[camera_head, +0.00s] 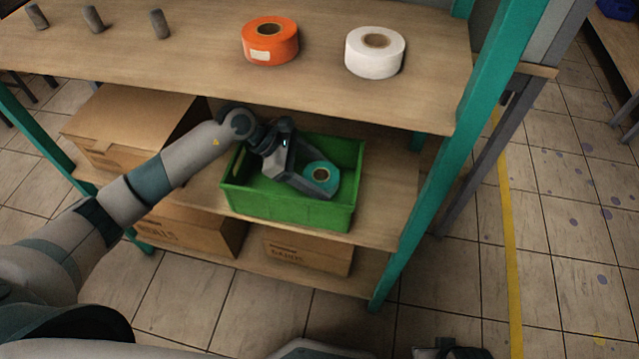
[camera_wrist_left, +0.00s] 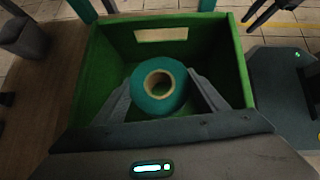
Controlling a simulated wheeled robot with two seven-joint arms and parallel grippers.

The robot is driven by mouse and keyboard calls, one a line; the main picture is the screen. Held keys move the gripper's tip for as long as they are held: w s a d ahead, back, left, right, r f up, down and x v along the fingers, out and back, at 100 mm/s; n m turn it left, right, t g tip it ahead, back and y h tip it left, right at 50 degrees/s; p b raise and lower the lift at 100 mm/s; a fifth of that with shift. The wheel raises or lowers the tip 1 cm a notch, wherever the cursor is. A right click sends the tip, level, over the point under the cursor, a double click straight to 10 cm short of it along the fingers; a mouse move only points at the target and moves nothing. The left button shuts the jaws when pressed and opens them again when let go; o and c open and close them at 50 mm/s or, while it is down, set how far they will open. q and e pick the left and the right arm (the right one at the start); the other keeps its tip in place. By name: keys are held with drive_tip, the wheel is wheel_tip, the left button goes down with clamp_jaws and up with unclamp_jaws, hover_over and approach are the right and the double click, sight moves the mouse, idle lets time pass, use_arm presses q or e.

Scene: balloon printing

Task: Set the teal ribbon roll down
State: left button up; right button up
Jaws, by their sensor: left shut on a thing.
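The teal ribbon roll (camera_head: 333,178) is inside the green crate (camera_head: 285,212) on the middle shelf, its hollow brown core facing up. My left gripper (camera_head: 318,184) reaches down into the crate and is shut on the roll. In the left wrist view the roll (camera_wrist_left: 170,101) sits between the two fingers, one on each side, with the crate's far wall (camera_wrist_left: 115,45) behind it. I cannot tell whether the roll touches the crate floor. A dark part of what looks like my right gripper (camera_head: 450,349) shows at the bottom edge, cut off.
On the top shelf (camera_head: 320,85) stand an orange roll (camera_head: 286,50), a white roll (camera_head: 361,62) and three grey pegs (camera_head: 160,25). Cardboard boxes (camera_head: 120,115) stand left of the crate and below it (camera_head: 305,255). A teal post (camera_head: 430,190) rises at the right.

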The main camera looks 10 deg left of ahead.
sight(318, 184)
use_arm(q)
drive_tip(key=shift+f, duration=1.85)
drive_tip(key=o, duration=1.1)
use_arm(e)
drive_tip(key=shift+w+r, duration=0.1)
drive_tip(key=shift+r, duration=0.05)
use_arm(q)
drive_tip(key=shift+a+r, duration=0.2)
drive_tip(key=v, duration=1.1)
drive_tip(key=shift+r+b, duration=0.2)
drive_tip(key=shift+b, duration=0.1)
use_arm(e)
drive_tip(key=shift+s+r, duration=0.6)
drive_tip(key=shift+r, duration=0.3)
use_arm(q)
drive_tip(key=shift+s+a, duration=0.1)
use_arm(e)
drive_tip(key=shift+w, duration=0.35)
